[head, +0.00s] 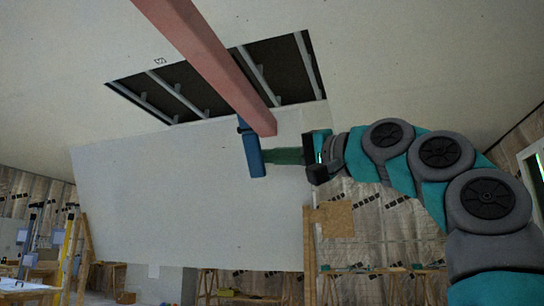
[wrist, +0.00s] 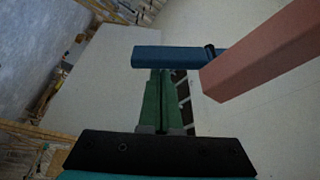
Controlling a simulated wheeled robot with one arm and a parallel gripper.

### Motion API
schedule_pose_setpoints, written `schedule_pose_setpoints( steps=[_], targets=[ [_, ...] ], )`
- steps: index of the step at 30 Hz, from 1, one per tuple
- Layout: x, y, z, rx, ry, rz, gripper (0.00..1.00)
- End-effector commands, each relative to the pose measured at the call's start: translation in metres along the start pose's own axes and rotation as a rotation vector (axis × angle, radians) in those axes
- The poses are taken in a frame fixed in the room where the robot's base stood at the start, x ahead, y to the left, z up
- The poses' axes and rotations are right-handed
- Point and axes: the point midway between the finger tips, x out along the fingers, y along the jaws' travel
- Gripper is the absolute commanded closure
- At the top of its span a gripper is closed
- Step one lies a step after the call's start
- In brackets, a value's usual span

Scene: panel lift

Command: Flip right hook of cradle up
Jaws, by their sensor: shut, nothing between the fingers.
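The right hook of the cradle is most likely the short blue bar (head: 251,150) by the lower end of the pink beam (head: 205,62) in the head view. It stands nearly upright in that view, slightly tilted. The blue bar (wrist: 166,57) lies across the picture in the wrist view, its right end by the pink beam (wrist: 262,52). My gripper (head: 267,157) has long green fingers, shut and empty, with the tips right at the blue bar. In the wrist view the fingertips of my gripper (wrist: 161,73) meet the bar's near edge; I cannot tell if they touch.
A large white panel (head: 180,200) hangs tilted behind the hook. Above it the ceiling has a dark opening (head: 185,85) with metal battens. Wooden frames (head: 309,250) and work tables stand on the floor below. The pink beam crosses close above my gripper.

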Motion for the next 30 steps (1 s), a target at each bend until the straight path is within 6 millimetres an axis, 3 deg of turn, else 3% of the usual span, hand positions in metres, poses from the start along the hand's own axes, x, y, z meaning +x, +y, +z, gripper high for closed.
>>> schedule_pose_setpoints(
  steps=[30],
  targets=[
    [-0.003,0.004,0.012,0.098,-0.01,0.039,1.0]
  ],
)
